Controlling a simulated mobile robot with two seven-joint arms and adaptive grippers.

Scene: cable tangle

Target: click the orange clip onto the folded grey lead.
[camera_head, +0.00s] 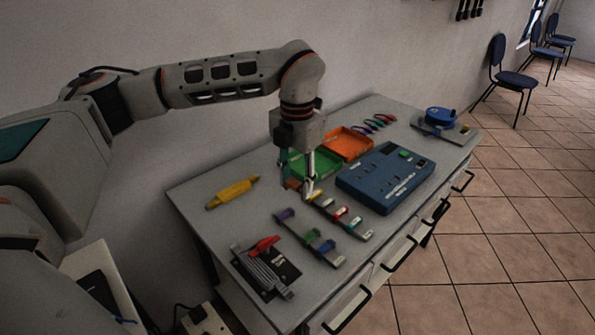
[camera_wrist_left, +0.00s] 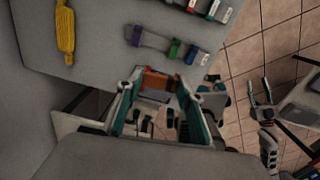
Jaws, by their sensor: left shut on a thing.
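My left gripper (camera_head: 308,192) is shut on the orange clip (camera_wrist_left: 158,80), held above the table; part of the clip shows beside the fingers in the head view (camera_head: 291,184). The left gripper also shows in the wrist view (camera_wrist_left: 158,86), the clip crosswise between its fingertips. The folded grey lead (camera_head: 267,272) lies on a black plate at the table's near left corner, with a red part across its far end. The gripper is beyond the lead and apart from it. In the wrist view, my right gripper (camera_wrist_left: 259,88) is at the right with its fingers apart.
A clip rack (camera_head: 322,248) and another rack (camera_head: 350,226) stand between the lead and a blue box (camera_head: 385,178). A yellow bundle (camera_head: 232,193) lies at the left. A green tray (camera_head: 325,166) and an orange tray (camera_head: 352,140) are behind. Bare table surrounds the yellow bundle.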

